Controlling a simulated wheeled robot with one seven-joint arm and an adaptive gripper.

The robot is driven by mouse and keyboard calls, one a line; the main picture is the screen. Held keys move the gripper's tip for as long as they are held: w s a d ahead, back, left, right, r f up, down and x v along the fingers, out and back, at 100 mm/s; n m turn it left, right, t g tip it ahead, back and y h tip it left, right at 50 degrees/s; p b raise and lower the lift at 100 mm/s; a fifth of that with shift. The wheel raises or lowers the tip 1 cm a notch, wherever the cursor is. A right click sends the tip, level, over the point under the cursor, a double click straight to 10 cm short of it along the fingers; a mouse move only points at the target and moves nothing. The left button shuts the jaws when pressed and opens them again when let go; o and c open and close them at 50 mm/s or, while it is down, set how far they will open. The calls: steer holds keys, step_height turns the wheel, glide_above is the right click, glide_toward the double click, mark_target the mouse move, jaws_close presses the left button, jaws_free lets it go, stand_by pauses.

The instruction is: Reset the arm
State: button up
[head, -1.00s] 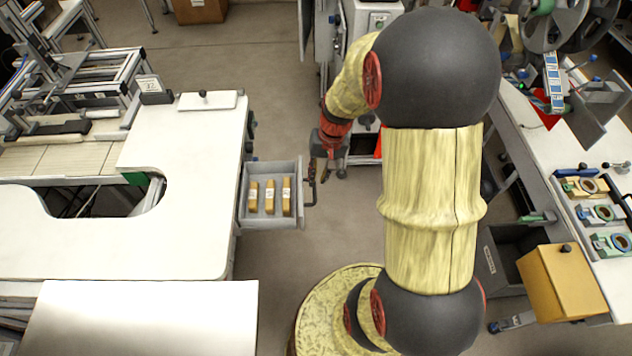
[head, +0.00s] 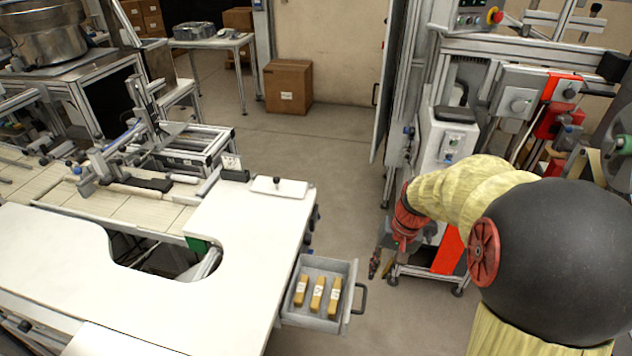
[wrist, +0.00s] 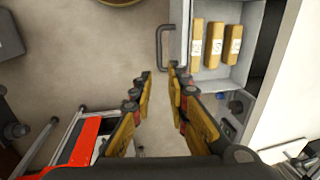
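My gripper (head: 383,262) hangs over the floor, to the right of an open drawer (head: 346,325) in the head view. In the wrist view my gripper (wrist: 159,74) shows two yellow and dark fingers apart, with only floor between their tips. It is empty. The drawer's dark handle (wrist: 160,48) is just beyond the fingertips; it also shows in the head view (head: 362,299). I cannot tell the exact gap, but the fingers are not around the handle. My arm reaches in from the right, bent, hiding part of the right side.
The drawer holds three labelled yellow-brown bars (head: 317,294). It juts from a white worktable (head: 235,265) on the left. A machine cabinet (head: 443,145) with a red panel (head: 449,250) stands close behind my gripper. A cardboard box (head: 288,86) is at the back. Floor between is clear.

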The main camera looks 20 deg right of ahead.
steer(key=s+a+r+n+t, duration=0.2)
steer(key=s+a+r, duration=0.3)
steer(key=a+r, duration=0.3)
steer(key=s+a+r+n+t+h, duration=0.1)
steer(key=s+a+r+n+t, duration=0.1)
steer(key=s+a+r+n, duration=0.3)
steer(key=s+a+r, duration=0.1)
steer(key=a+r, duration=0.3)
steer(key=shift+a+r+h, duration=0.2)
steer(key=shift+a+h, duration=0.1)
steer(key=shift+a, duration=0.05)
